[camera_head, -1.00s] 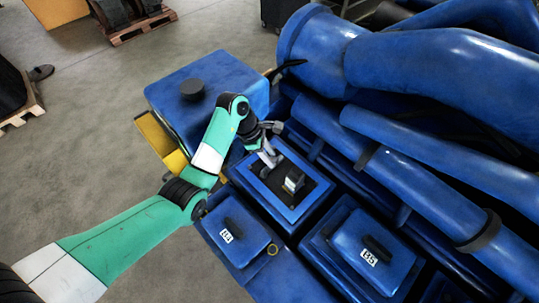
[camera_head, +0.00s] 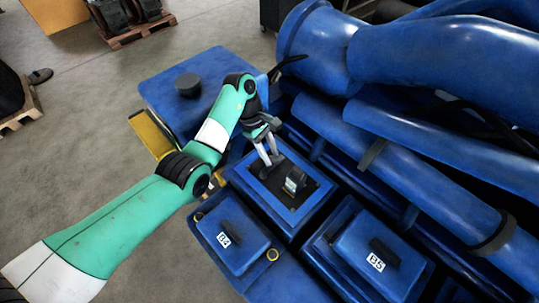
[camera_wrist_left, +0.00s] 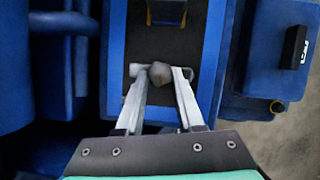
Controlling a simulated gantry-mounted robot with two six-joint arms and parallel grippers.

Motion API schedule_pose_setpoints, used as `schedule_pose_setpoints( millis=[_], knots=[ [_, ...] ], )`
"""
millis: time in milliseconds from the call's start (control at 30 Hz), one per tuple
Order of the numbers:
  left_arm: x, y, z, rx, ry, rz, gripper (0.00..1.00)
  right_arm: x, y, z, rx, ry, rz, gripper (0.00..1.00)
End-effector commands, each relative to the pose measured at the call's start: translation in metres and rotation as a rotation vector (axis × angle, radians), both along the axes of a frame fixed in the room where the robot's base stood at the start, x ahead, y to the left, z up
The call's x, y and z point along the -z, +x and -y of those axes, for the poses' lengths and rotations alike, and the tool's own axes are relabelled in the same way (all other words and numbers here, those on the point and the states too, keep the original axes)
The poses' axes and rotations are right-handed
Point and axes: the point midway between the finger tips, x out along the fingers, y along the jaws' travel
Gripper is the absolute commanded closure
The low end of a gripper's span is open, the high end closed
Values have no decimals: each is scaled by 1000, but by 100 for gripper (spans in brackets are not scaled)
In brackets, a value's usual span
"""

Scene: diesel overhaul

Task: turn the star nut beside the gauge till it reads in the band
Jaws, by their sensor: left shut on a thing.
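The star nut (camera_wrist_left: 160,74) is a small grey knob on a dark plate inside a blue-framed box. My left gripper (camera_head: 271,162) reaches down to it from above. In the left wrist view its two pale fingers (camera_wrist_left: 160,78) are shut on the nut, one on each side. The gauge (camera_head: 295,182) is a small dark block with a pale face just beside the nut. In the wrist view only its base (camera_wrist_left: 166,12) shows at the top edge. Its reading is too small to make out. My right gripper is not in view.
Blue covers marked B2 (camera_head: 231,238) and B5 (camera_head: 380,257) lie in front of the box. Thick blue pipes (camera_head: 410,165) run along the right. A blue tank with a dark cap (camera_head: 188,85) stands behind my arm. Open floor lies at the left.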

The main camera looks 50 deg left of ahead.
Motion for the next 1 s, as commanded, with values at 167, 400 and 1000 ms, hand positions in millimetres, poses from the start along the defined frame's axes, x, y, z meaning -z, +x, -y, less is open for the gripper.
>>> schedule_pose_setpoints(
  millis=[167, 400, 1000],
  knots=[
    [-1, 0, 1, 12, -2, 1, 100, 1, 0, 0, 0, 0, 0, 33],
    [-1, 0, 1, 12, -2, 1, 100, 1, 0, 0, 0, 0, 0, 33],
    [-13, 0, 1, 10, 0, 0, 33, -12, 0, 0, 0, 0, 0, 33]
  ],
)
